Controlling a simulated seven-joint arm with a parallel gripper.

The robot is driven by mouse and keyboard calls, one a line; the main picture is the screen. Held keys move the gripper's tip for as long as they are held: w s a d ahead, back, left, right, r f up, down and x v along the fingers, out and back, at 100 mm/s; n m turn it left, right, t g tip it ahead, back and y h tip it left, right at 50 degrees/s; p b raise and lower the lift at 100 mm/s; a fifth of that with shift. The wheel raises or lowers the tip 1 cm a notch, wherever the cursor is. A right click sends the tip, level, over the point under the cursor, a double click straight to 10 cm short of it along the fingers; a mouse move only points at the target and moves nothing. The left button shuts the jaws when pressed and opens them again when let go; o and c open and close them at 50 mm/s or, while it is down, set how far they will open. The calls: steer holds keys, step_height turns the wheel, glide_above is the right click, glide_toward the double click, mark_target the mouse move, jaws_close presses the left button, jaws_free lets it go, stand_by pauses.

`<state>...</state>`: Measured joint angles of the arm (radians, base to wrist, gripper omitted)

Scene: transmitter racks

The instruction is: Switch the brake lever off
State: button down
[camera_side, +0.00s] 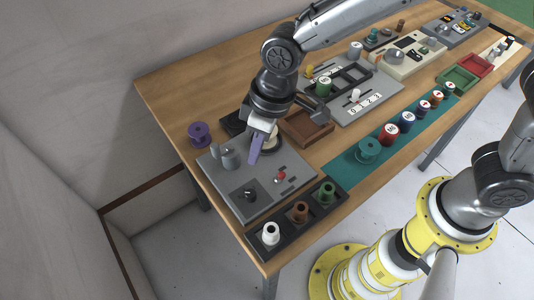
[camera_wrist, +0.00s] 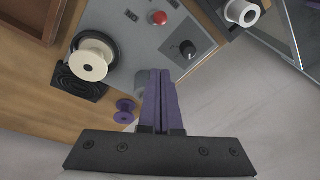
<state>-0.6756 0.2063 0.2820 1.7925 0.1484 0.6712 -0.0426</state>
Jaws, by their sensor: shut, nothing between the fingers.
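My gripper (camera_side: 254,152) is shut and empty, its purple fingers pointing down over the grey panel (camera_side: 215,187). In the wrist view the closed fingertips (camera_wrist: 160,74) are side by side over the panel's edge. A grey drum-like part with a small upright handle, which looks like the brake lever (camera_side: 229,157), stands on the panel's far left, just left of the fingers in the side view. In the wrist view the fingers largely hide it. I cannot tell whether they touch it. The panel also carries a red button (camera_side: 281,175) and a black knob (camera_side: 249,195).
A purple spool (camera_side: 200,134) stands on the wooden table beside the panel. A cream spool (camera_wrist: 92,61) sits on a black base behind my gripper. A black rack (camera_side: 282,234) of several spools borders the panel's front. A brown tray (camera_side: 306,128) lies to the right.

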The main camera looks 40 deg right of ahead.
steer(key=s+d+r, duration=0.2)
steer(key=s+r, duration=0.3)
steer(key=r, duration=0.2)
steer(key=shift+r, duration=0.35)
steer(key=d+r+m+t, duration=0.2)
steer(key=d+r, duration=0.2)
steer(key=d, duration=0.4)
steer(key=d+r+m+t, duration=0.15)
steer(key=d+r, duration=0.25)
steer(key=d, duration=0.4)
steer(key=s+d+f+m+t+h, duration=0.1)
steer(key=s+d+f+m+h, duration=0.1)
steer(key=s+d, duration=0.8)
steer(key=shift+s+d+f+m, duration=0.3)
steer(key=shift+s+f+m, duration=0.2)
steer(key=shift+f+m, duration=0.2)
